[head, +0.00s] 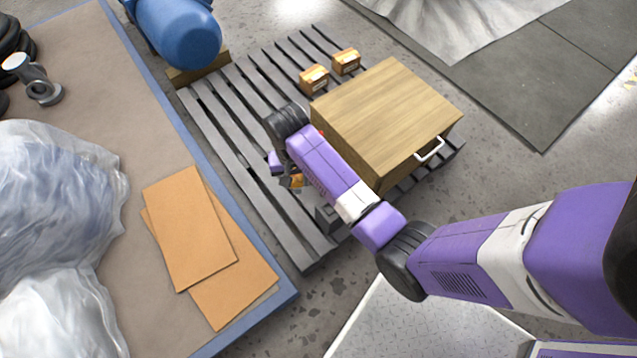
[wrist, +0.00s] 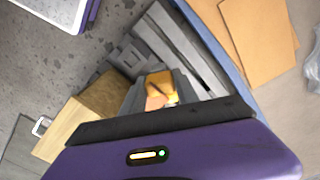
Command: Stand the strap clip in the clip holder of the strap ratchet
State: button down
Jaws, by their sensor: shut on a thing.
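My gripper (head: 284,172) is over the near-left part of the slatted grey pallet, left of the wooden drawer box. It is shut on a small orange piece, which I take for the strap clip (head: 296,181). The clip also shows in the wrist view (wrist: 158,80), between the grey fingers just beyond the dark edge of my gripper. A grey blocky fitting, likely the strap ratchet (head: 328,217), sits at the pallet's near end, apart from the clip. It also shows in the wrist view (wrist: 125,56). I cannot make out its clip holder.
The wooden drawer box (head: 385,110) with a white handle stands right of my gripper. Two small cartons (head: 314,79) and a blue tank (head: 178,32) are farther back. Cardboard sheets (head: 190,230) and plastic-wrapped goods (head: 55,200) lie on the left platform.

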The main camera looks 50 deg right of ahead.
jog(key=s+d+f+m+b, duration=0.2)
jog(key=f+m, duration=0.2)
jog(key=f, duration=0.2)
jog(key=s+d+f+m+b, duration=0.2)
jog(key=d+f+m+b, duration=0.1)
jog(key=f, duration=0.3)
jog(key=s+d+f+m+b, duration=0.2)
jog(key=d+f+m, duration=0.1)
jog(key=f+m, duration=0.2)
jog(key=shift+s+d+f+b, duration=0.1)
jog(key=shift+s+f+b, duration=0.1)
jog(key=shift+f, duration=0.3)
jog(key=shift+s+d+f+b, duration=0.1)
jog(key=shift+s+f+b, duration=0.05)
jog(key=shift+f, duration=0.35)
jog(key=shift+f, duration=1.35)
dwell(1.8)
jog(key=c, duration=0.8)
grip_release()
jog(key=shift+c, duration=0.2)
notch_tip(320, 180, up, 8)
jog(key=p, duration=0.2)
jog(key=shift+f, duration=0.1)
